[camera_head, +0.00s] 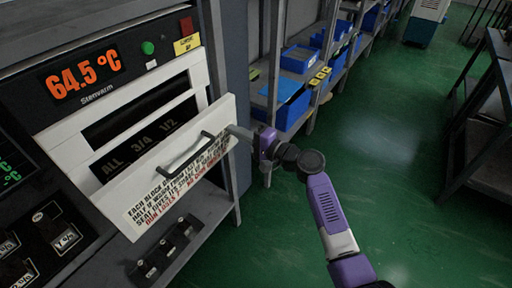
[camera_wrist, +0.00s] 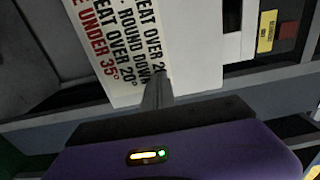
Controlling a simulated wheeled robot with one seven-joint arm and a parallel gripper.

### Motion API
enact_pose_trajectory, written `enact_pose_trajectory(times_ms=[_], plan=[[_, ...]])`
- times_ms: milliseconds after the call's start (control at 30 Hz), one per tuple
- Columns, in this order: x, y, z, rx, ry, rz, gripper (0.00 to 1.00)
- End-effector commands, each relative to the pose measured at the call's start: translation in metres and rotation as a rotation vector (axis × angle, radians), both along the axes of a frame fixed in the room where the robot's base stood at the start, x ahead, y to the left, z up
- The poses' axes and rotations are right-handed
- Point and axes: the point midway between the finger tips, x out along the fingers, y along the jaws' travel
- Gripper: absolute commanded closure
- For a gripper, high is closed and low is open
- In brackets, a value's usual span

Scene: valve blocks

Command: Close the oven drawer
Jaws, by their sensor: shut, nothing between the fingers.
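The oven (camera_head: 110,90) stands at the left, with a lit "64.5 °C" display. Its white drawer (camera_head: 120,205) is pulled out from the oven body, with a dark gap behind its front panel. The front carries a dark bar handle (camera_head: 187,155) and printed text. My gripper (camera_head: 232,131) is shut and empty, its fingertips at the right end of the drawer front, close to or touching it. In the wrist view, the shut fingers (camera_wrist: 157,92) point at the white panel (camera_wrist: 125,40) beside the printed lettering. Exact contact is hard to tell.
A lower shelf (camera_head: 180,250) with a small dark block rack sits under the drawer. Shelves with blue bins (camera_head: 285,100) stand behind my gripper. Open green floor (camera_head: 370,130) lies to the right. A dark metal rack (camera_head: 485,130) stands at the far right.

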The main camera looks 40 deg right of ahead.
Motion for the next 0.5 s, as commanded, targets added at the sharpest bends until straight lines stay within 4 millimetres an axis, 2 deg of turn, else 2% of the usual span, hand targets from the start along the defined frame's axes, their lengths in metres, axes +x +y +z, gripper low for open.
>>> enact_pose_trajectory(times_ms=[33,200,333,500], plan=[[0.016,0.006,-0.005,-0.002,-0.003,0.005,1.0],[0.056,0.016,-0.005,-0.003,-0.002,0.003,1.0],[0.078,0.021,-0.004,-0.002,-0.001,0.001,1.0],[0.095,0.026,-0.002,0.0,0.0,0.001,1.0]])
